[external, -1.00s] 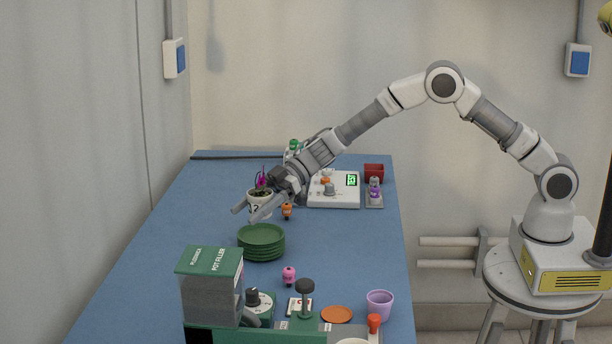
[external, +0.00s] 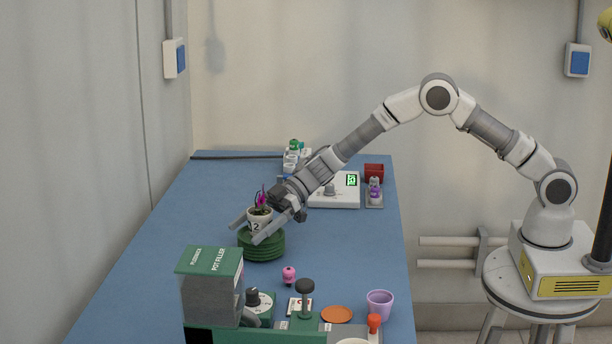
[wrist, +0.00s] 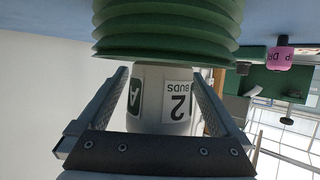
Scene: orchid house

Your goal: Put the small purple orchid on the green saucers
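The small purple orchid (external: 262,199) is in a white pot marked 2 (external: 256,226). The pot stands upright over the stack of green saucers (external: 262,249), apparently resting on the top one. The wrist view shows the labelled pot (wrist: 160,98) against the green saucers (wrist: 165,35), which fill the top of that picture. My gripper (external: 246,233) is around the pot, one finger on each side. In the wrist view a narrow gap shows between the pot and the fingers of my gripper (wrist: 160,85), so it looks open. The plant is outside the wrist view.
A pink figure (external: 289,275) stands in front of the saucers, near the green pot filler (external: 211,280). An orange saucer (external: 337,314) and a purple cup (external: 380,304) are at front right. A white scale (external: 347,190) is behind my gripper. The blue table left of the saucers is clear.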

